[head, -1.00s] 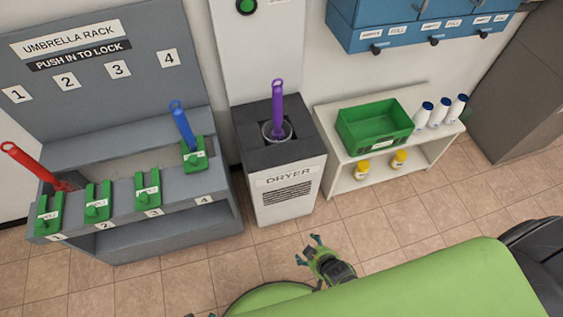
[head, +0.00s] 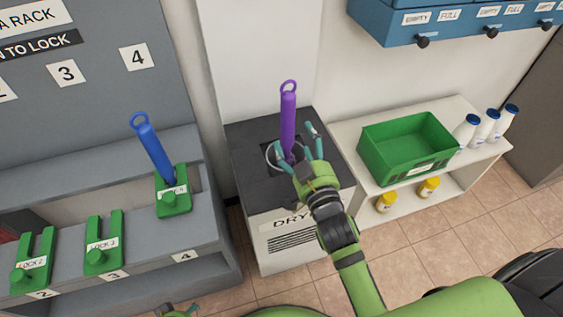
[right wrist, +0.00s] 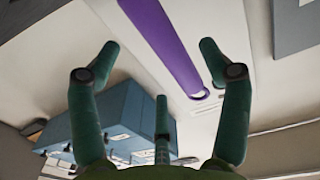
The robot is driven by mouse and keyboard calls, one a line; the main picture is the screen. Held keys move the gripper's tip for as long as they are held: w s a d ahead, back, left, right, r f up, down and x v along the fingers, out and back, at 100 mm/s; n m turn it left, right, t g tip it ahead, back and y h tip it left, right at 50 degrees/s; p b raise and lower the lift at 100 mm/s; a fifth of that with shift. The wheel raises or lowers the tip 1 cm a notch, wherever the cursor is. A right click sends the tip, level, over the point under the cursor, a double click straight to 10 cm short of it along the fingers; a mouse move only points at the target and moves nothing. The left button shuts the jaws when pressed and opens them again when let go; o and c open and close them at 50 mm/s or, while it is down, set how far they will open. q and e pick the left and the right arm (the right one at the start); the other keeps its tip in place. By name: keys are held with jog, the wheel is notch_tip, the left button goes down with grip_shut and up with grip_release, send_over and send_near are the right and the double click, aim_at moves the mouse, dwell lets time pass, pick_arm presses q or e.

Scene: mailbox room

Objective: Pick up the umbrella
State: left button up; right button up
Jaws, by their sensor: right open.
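A purple umbrella (head: 288,118) stands upright in the round opening of the dryer (head: 245,150), its loop handle at the top. My right gripper (head: 298,148) is open at the umbrella's lower part, just above the dryer top. In the right wrist view the purple umbrella (right wrist: 165,40) shows between and beyond the spread fingers, with no clear contact. A blue umbrella (head: 152,148) leans in rack slot 4. A small green piece at the bottom edge, likely my left gripper (head: 178,312), is mostly cut off.
The umbrella rack (head: 110,165) with green locks (head: 103,245) stands on the left. A white shelf (head: 455,165) at right holds a green crate (head: 410,168), white bottles (head: 487,128) and yellow-capped jars (head: 428,188). Blue mailboxes (head: 460,30) hang above. Tiled floor is clear in front.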

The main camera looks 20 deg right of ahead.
aim_at(293, 126)
pick_arm(q)
jog(key=shift+w+r+b, duration=0.2)
jog(key=shift+r+b, duration=0.2)
jog(key=shift+r, duration=0.7)
pick_arm(e)
jog(key=shift+w+r, duration=0.25)
jog(key=shift+w, duration=1.4)
jog(key=shift+w+r, duration=0.2)
jog(key=shift+w, duration=1.4)
grip_shut()
